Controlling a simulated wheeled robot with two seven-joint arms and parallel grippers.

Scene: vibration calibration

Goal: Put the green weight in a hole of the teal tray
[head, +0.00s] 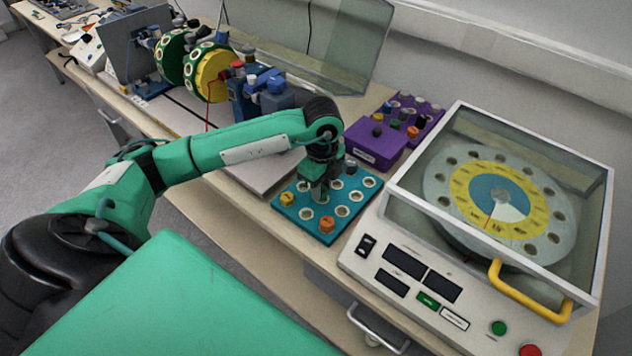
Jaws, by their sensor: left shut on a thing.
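The teal tray (325,212) lies flat on the bench in the middle of the head view, with several pale-rimmed holes. A yellow weight (288,199) sits at its left corner, an orange weight (327,225) near its front edge and a dark weight (350,167) toward the back. My left gripper (319,194) points down over the middle of the tray and is shut on the green weight, which is small and mostly hidden by the fingers. I cannot tell whether the weight touches the tray. My right gripper is out of view.
A machine with a glass lid (500,130) and a yellow handle (530,292) stands close on the right. A purple rack (376,147) with coloured knobs or weights stands behind the tray. A rig with green and yellow discs (211,72) stands at the back left.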

